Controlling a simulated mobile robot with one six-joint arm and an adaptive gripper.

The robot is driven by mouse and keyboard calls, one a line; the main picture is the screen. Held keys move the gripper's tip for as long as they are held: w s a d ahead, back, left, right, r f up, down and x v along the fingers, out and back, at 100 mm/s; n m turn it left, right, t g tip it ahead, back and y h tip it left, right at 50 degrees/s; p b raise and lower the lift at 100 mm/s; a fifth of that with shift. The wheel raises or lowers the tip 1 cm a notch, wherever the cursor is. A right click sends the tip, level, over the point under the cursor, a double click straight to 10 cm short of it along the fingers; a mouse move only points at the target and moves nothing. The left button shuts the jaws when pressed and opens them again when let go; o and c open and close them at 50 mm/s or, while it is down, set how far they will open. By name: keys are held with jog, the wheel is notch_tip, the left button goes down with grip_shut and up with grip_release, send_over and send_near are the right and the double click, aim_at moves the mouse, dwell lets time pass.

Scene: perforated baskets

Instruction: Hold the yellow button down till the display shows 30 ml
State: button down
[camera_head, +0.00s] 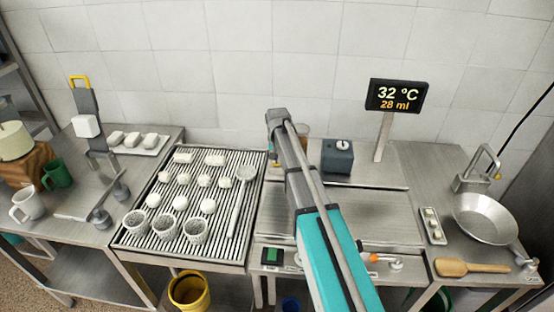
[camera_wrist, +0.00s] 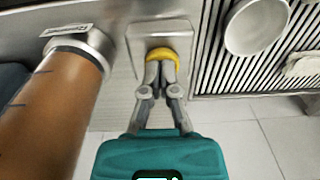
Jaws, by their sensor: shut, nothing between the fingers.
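The yellow button (camera_wrist: 163,54) sits on a grey metal plate in the wrist view. My gripper (camera_wrist: 160,70) is shut and empty, and its fingertips are against the near side of the button, seemingly touching it. How far the button is pressed in cannot be told. The black display (camera_head: 397,96) stands on a post at the back right and reads 32 °C and 28 ml. In the head view my arm crosses the middle, and neither the button nor my fingertips can be made out there.
A brown cylinder with a metal collar (camera_wrist: 65,105) is close left of my gripper. A slatted rack (camera_head: 140,236) with white pieces and cups is left of my arm. A dark grey box (camera_head: 337,160) stands behind; a steel pan (camera_head: 486,218) lies at right.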

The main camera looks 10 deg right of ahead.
jog(key=shift+s, duration=0.25)
notch_tip(320, 180, up, 5)
jog(key=p, duration=0.5)
jog(key=shift+w+r+p, duration=0.1)
jog(key=shift+w+p, duration=0.05)
jog(key=shift+p, duration=0.25)
notch_tip(320, 180, up, 9)
jog(key=p, duration=0.8)
jog(key=shift+p, duration=0.4)
jog(key=s+f+n+b, duration=0.1)
jog(key=s+f+b, duration=0.3)
jog(key=s, duration=1)
jog(key=s+a+f+n+b, duration=0.1)
jog(key=s+f+b, duration=0.3)
jog(key=s, duration=1)
jog(key=shift+s+f+n+g+b, duration=0.35)
jog(key=shift+s+f+n, duration=0.1)
jog(key=shift+n, duration=0.35)
